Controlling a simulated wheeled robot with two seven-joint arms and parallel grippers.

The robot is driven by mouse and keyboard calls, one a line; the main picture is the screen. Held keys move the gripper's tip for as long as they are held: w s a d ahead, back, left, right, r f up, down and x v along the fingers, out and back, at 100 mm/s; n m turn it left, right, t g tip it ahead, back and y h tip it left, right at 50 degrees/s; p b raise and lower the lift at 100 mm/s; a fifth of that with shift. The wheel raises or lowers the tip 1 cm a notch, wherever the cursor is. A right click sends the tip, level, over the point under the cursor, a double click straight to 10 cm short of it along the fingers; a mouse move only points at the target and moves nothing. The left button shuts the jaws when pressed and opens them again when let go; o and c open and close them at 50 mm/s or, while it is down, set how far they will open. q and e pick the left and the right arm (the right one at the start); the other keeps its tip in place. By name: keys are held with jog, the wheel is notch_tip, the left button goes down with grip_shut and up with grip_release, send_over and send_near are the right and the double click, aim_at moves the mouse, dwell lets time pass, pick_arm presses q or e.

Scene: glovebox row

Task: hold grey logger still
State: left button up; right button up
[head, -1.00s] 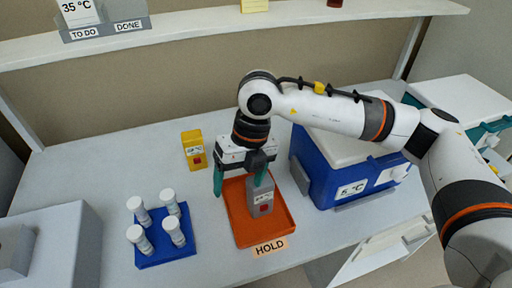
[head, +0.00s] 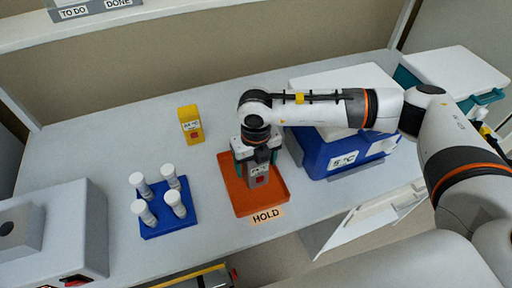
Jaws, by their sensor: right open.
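The grey logger (head: 259,180) stands on the orange tray (head: 240,205) marked HOLD. It has a small display label and a red patch on its front; its upper part is hidden by my gripper. My right gripper (head: 257,162) points down over the logger, with its green fingers on either side of it. The fingers are open; I cannot tell whether either one touches the logger. My left gripper is not in view.
A yellow logger (head: 191,125) stands behind left. A blue rack (head: 170,222) with several white-capped vials is to the left. A blue cooler box (head: 330,155) marked 5 °C stands close on the right. A grey machine (head: 60,235) fills the front left.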

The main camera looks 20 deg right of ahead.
jog(key=shift+f, duration=0.5)
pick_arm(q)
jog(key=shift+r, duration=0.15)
pick_arm(e)
jog(key=c, duration=1.1)
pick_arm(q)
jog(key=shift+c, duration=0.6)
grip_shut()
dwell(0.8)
